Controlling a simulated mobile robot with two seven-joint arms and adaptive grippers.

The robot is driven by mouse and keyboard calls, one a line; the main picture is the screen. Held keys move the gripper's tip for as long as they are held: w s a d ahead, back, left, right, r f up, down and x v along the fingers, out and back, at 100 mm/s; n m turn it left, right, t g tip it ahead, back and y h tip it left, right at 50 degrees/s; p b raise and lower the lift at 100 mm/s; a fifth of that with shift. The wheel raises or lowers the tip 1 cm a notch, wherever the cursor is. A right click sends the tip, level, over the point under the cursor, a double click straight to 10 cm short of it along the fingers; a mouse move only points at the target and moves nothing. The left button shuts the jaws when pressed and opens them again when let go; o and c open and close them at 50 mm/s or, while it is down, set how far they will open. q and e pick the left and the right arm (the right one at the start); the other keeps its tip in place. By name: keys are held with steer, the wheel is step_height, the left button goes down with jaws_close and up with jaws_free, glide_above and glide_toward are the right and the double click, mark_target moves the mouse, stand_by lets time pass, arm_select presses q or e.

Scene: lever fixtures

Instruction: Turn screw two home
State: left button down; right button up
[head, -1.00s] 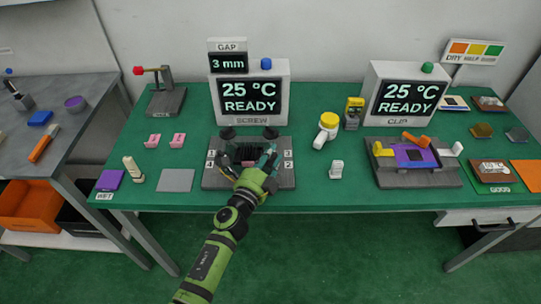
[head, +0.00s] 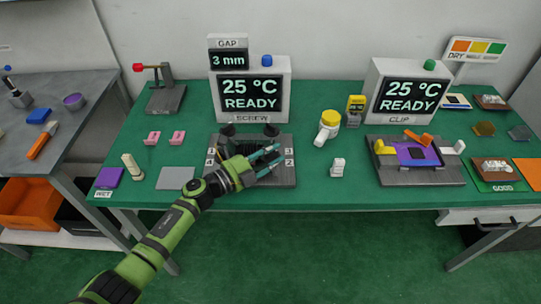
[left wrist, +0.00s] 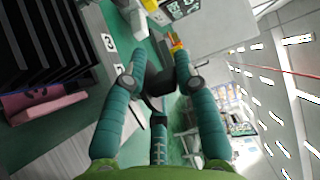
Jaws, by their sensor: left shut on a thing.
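The grey screw fixture (head: 222,181) stands at the front middle of the green table, with corner numbers and black knobs. My left gripper (head: 276,158) is over its front right corner, beside the label 2 (head: 289,162). In the left wrist view the teal fingers are closed around a dark knob (left wrist: 157,84), which I take to be screw two. The hand hides most of this knob in the head view. Two other black knobs (head: 271,130) show at the fixture's back edge. The screw display (head: 250,94) reads 25 °C READY and the gap display (head: 229,62) reads 3 mm. My right gripper is out of view.
A black finned block (left wrist: 45,50) with a pink part (left wrist: 45,106) under it sits close beside the hand. The clip fixture (head: 420,177) is farther right.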

arm_select(q)
steer(key=shift+d+r, duration=0.2)
steer(key=shift+r, duration=0.4)
steer(key=c, duration=1.1)
jaws_free()
steer(key=shift+s+f, duration=0.1)
steer(key=shift+s+a+f, duration=0.2)
steer(key=shift+a+f, duration=0.05)
steer(key=shift+a, duration=0.25)
steer(key=v, duration=1.1)
steer(key=shift+r, duration=0.25)
steer(key=shift+c, duration=0.2)
